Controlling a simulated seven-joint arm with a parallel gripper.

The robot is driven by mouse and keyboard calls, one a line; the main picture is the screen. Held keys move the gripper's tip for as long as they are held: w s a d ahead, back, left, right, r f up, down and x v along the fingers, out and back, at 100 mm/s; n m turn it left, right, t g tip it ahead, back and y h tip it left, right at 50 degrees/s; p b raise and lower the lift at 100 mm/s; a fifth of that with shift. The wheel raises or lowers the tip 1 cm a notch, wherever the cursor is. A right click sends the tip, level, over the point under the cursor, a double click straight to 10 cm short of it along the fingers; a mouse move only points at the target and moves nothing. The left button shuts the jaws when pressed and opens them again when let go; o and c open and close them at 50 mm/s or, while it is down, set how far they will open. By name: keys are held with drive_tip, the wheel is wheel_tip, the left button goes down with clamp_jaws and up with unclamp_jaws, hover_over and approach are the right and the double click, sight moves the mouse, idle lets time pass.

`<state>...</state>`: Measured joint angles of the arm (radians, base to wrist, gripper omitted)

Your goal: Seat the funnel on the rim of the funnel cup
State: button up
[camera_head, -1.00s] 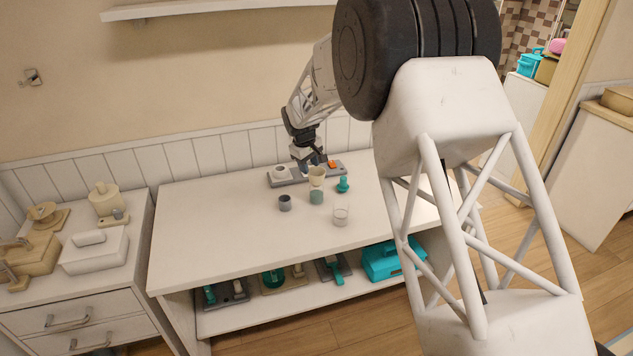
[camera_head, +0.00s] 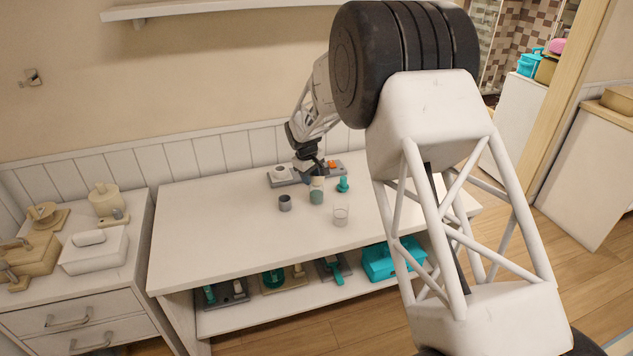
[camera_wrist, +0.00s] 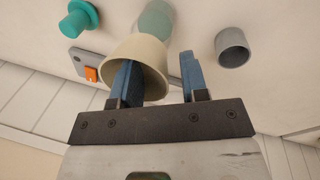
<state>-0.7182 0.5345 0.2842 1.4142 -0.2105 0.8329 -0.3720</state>
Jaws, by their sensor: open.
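The cream funnel (camera_head: 317,181) is directly above the translucent green cup (camera_head: 316,197) in the head view, on the white worktop. In the wrist view the funnel (camera_wrist: 135,63) has its wide mouth toward me, and the green cup (camera_wrist: 155,20) shows behind it. My gripper (camera_head: 314,172) is at the funnel, its tips partly hidden. In the wrist view my gripper (camera_wrist: 160,75) is open, with one blue finger inside the funnel's mouth and the other outside its wall. I cannot tell whether the funnel sits squarely on the cup's rim.
A grey cup (camera_head: 285,202) stands left of the green cup. A clear glass (camera_head: 341,215) stands in front to the right, and a teal knobbed piece (camera_head: 343,185) to the right. A grey tray (camera_head: 283,182) lies behind. The worktop's left part is clear.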

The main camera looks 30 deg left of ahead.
idle(0.4)
clamp_jaws()
drive_tip(key=shift+r, duration=0.1)
drive_tip(key=shift+r, duration=0.75)
wheel_tip(320, 180, up, 2)
drive_tip(key=shift+r, duration=0.1)
drive_tip(key=s+d+r, duration=0.1)
drive_tip(key=s+d, duration=0.9)
drive_tip(key=s, duration=0.2)
drive_tip(key=shift+s, duration=0.2)
drive_tip(key=shift+r, duration=0.1)
drive_tip(key=shift+a, duration=0.1)
